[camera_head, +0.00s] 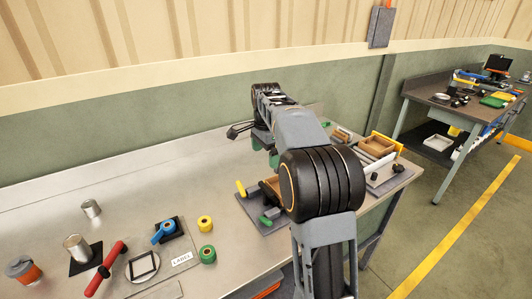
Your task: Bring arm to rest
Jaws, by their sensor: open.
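My arm (305,130) rises from the bottom of the view and reaches out over the workbench (130,180). Its dark wrist is near the wall side of the bench. My gripper (234,131) shows small and dark to the left of the wrist, open, with nothing seen between its fingers. It appears to be above the bench top, apart from the objects on it. The arm hides part of the bench behind it.
At the left are metal cylinders (77,248), a red-handled tool (105,270), tape rolls (205,223) and an orange-grey cup (23,269). A fixture with a yellow handle (240,187) stands beside the arm. Wooden boxes (375,146) are at right.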

